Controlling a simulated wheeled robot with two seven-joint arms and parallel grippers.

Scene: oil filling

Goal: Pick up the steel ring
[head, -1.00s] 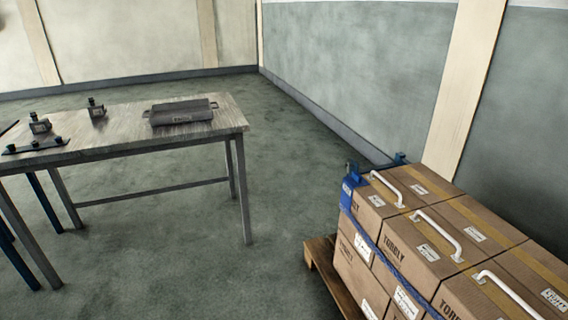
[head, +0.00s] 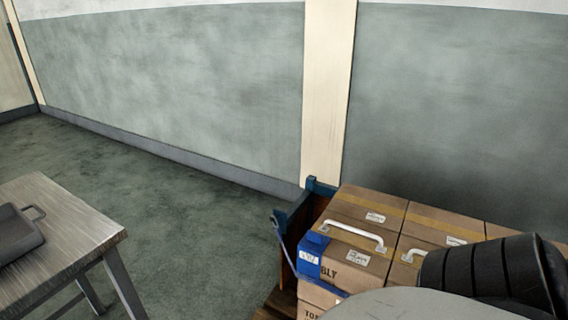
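No steel ring can be made out in the head view. A grey metal table (head: 88,236) stands at the lower left, cut off by the picture edge. A dark tray-like item with a loop handle (head: 17,232) lies on it, partly out of view. Neither gripper shows. A dark ribbed part and a grey rounded surface at the lower right seem to be parts of my own body, and they cover some of the boxes.
Stacked cardboard boxes (head: 345,247) with white handles and a blue strap stand on a wooden pallet (head: 279,303) at the right. A blue post (head: 318,187) stands behind them. Green-grey floor (head: 190,215) lies free between table and boxes. A wall (head: 180,95) runs behind.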

